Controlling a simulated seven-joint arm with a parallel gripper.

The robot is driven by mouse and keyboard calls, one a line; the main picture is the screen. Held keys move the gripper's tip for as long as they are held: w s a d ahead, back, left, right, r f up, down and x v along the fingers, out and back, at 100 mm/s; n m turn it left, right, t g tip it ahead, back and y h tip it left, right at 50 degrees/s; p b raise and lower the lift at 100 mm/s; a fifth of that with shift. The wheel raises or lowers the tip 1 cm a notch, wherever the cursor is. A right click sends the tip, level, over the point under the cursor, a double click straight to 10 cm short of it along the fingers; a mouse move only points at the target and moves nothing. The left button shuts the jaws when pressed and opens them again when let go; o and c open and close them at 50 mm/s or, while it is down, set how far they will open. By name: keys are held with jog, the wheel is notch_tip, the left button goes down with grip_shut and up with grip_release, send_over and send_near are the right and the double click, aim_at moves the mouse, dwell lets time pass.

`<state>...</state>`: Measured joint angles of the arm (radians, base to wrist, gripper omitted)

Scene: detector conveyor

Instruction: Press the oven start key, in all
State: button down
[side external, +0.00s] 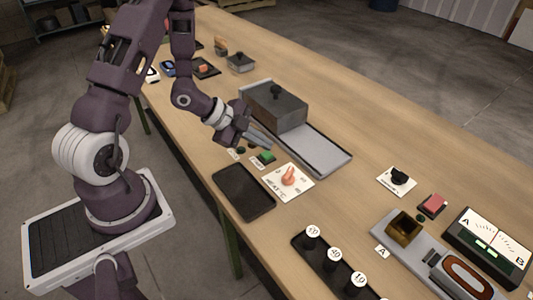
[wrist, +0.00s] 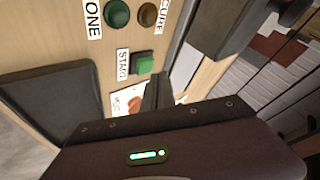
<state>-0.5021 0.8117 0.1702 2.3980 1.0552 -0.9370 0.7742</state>
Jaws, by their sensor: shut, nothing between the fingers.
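The green start key (side external: 264,157) sits on the table beside the oven, with a START label next to it. In the wrist view the same green key (wrist: 145,63) shows raised on a dark base, just beyond my fingertips. My gripper (side external: 268,142) is shut and empty, tilted, its tips close to the key on the oven side. In the wrist view my shut fingers (wrist: 158,85) point up towards the key. I cannot tell exactly how high the tips are or whether they touch. The grey box-shaped oven (side external: 275,107) stands behind, over a grey track.
A heat dial card (side external: 289,182) with an orange knob and a dark tray (side external: 243,191) lie near the key. A dark green round lamp (wrist: 117,13) and a brown one labelled CURE (wrist: 148,14) are beside it. Weights (side external: 334,258) stand at the front.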

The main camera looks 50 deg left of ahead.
aim_at(262, 154)
jog(key=shift+f, duration=0.15)
dwell(0.5)
jog(key=shift+f, duration=0.3)
jog(key=shift+f, duration=0.5)
dwell(0.6)
jog(key=shift+r, duration=0.95)
jog(key=shift+r, duration=2.5)
